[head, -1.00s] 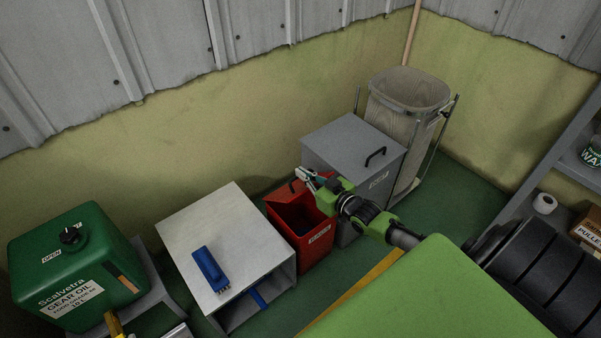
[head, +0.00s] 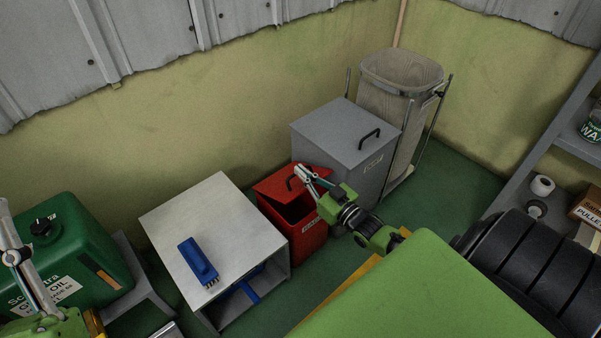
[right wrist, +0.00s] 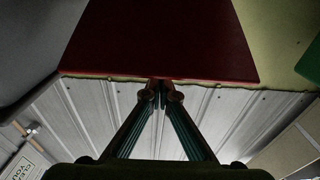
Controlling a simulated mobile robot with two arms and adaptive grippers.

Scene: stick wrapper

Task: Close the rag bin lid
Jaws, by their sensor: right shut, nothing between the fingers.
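The red bin (head: 311,241) stands on the floor between the white-topped stand and the grey bin; its label is too small to read. My right gripper (head: 301,169) is shut and empty, at the lid's right side. In the right wrist view the red lid (right wrist: 160,40) fills the top, and the fingertips (right wrist: 162,92) meet its edge in the picture; contact is unclear. My left gripper (head: 8,232) shows partly at the left edge.
The grey lidded bin (head: 335,133) stands close right of the red bin. A white-topped stand (head: 175,215) with a blue brush (head: 198,262) is on its left. A green gear oil can (head: 75,250) is far left. A trash cart (head: 395,105) stands behind.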

